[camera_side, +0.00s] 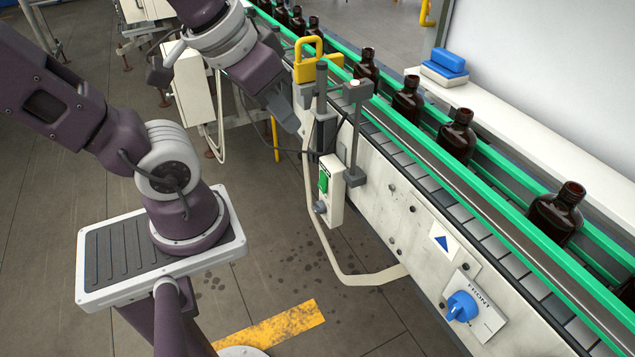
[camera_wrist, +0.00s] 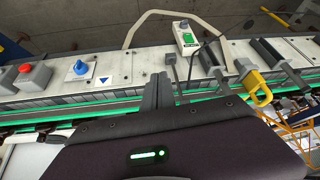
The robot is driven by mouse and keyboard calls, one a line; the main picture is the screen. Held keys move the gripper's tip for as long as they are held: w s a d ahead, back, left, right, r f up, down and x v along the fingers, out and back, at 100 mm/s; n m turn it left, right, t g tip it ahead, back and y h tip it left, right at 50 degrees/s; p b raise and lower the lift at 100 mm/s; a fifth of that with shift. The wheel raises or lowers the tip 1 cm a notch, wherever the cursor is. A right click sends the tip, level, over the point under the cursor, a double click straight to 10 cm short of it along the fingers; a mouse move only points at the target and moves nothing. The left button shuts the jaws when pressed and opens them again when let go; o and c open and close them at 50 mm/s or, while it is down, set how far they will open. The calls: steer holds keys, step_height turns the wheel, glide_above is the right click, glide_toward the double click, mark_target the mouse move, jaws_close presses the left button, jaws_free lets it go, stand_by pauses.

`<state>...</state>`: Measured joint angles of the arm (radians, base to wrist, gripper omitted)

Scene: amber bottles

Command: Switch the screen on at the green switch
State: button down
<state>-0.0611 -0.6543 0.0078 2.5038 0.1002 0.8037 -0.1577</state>
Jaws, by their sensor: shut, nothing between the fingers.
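The green switch (camera_side: 323,181) sits on a narrow pale control box (camera_side: 334,190) on the near side of the conveyor, above a dark round knob. It also shows in the wrist view as a small green patch (camera_wrist: 188,38), beyond the conveyor's side panel and right of my fingers. My gripper (camera_side: 291,122) is up and left of the box in the side view, pointing down, apart from the switch. In the wrist view its fingers (camera_wrist: 158,90) are together and empty. I cannot make out a screen for certain.
Amber bottles (camera_side: 458,136) stand along the conveyor between green rails (camera_side: 482,197). A yellow padlock-shaped part (camera_side: 308,60) and grey posts (camera_side: 355,120) rise near my gripper. A blue knob (camera_side: 462,306) is further along the panel.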

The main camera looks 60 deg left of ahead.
steer(key=w+a+f+n+g+y, duration=0.1)
steer(key=w+a+f+n+y, duration=0.2)
steer(key=a, duration=0.4)
steer(key=w+a+f+n, duration=0.3)
steer(key=a+f+n, duration=0.2)
steer(key=a, duration=0.2)
step_height(320, 180, down, 13)
steer(key=s+a+n+h, duration=0.1)
steer(key=n+h, duration=0.3)
steer(key=n, duration=0.4)
steer(key=shift+s+g, duration=0.3)
steer(key=shift+s, duration=0.15)
